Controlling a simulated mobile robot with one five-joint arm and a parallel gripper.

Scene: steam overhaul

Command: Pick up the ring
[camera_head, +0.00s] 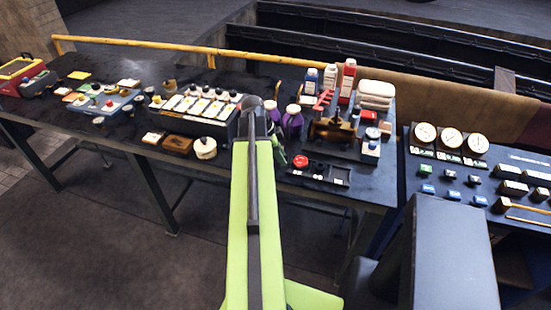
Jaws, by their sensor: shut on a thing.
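My green and black arm reaches from the bottom middle to the long dark bench. Only a small part of my gripper (279,153) shows, just right of the arm's far end. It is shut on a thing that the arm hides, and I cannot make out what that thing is. I cannot pick out a ring for certain. A red round piece (300,161) lies on a dark tray (328,174) just right of my gripper, apart from it as far as I can see.
Two purple bottles (293,121) stand just behind my gripper. A box of labelled parts (197,107) is left of the arm. A yellow rail (140,45) runs behind.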

